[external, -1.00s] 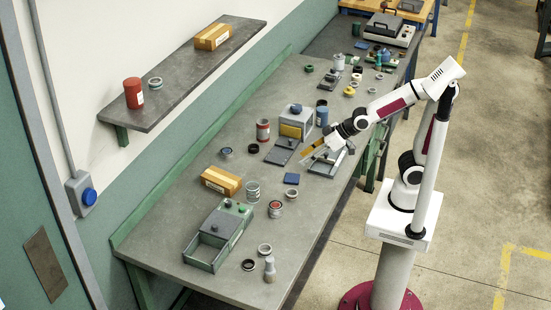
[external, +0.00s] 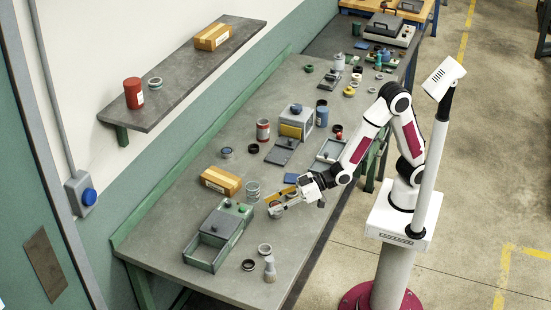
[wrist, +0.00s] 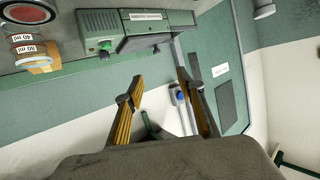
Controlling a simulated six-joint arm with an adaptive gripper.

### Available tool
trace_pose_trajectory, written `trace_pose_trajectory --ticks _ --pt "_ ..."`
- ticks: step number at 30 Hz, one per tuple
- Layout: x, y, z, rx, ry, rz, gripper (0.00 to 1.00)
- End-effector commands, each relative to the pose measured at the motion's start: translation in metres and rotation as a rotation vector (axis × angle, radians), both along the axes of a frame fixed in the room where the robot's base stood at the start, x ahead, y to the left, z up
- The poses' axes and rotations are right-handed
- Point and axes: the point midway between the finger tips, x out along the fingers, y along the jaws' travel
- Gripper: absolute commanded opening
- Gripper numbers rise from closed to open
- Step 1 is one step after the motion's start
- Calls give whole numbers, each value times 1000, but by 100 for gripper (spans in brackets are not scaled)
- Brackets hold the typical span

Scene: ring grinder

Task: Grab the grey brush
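What looks like the grey brush (external: 269,268) stands upright near the bench's front end in the external view, with a pale narrow top and a darker, wider lower part. My gripper (external: 273,207) is above the bench, farther back than the brush and apart from it. In the wrist view my gripper (wrist: 158,73) has its two yellow-brown fingers spread with nothing between them. A grey rounded object (wrist: 264,8) is cut off at the top right of the wrist view; I cannot tell whether it is the brush.
A green-grey box with an open drawer (external: 202,253) stands left of the brush. Dark (external: 248,265) and pale (external: 265,249) rings lie close to it. A glass jar (external: 253,190) and a cardboard box (external: 221,180) stand behind. Cups (wrist: 28,40) show in the wrist view.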

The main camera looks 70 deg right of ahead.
Motion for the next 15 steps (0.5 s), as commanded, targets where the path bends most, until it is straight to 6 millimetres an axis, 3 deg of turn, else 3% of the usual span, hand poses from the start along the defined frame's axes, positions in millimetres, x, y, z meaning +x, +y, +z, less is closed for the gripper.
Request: trace_pose_trajectory --ticks 6,15 --pt "-22 48 -21 39 -71 62 38" --pt "-64 101 -47 101 -176 141 38"
